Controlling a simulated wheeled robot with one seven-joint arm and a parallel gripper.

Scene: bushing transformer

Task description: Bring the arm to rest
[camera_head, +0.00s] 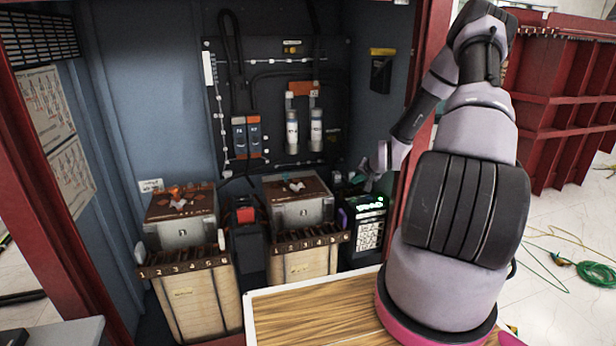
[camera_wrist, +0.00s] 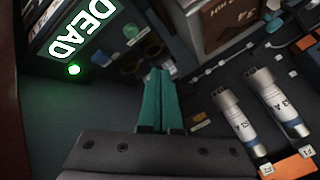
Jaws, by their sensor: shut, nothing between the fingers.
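My arm rises at the right of the head view and bends down into the open cabinet. My gripper (camera_head: 371,178) is small there, just above a black meter (camera_head: 368,225) with a green lit display. In the wrist view my gripper (camera_wrist: 158,75) has its two teal fingers together, with nothing between them. The display (camera_wrist: 85,28) at the upper left there reads "DEAD", with a green light below it. The fingertips are near dark round sockets beside the display; whether they touch anything I cannot tell.
Two wooden-fronted transformer units (camera_head: 190,290) (camera_head: 305,262) stand in the cabinet. White cylindrical fuses (camera_head: 292,130) hang on its dark back panel, also large in the wrist view (camera_wrist: 278,101). A wooden tabletop (camera_head: 315,318) lies in front. Red cabinet frames flank the opening.

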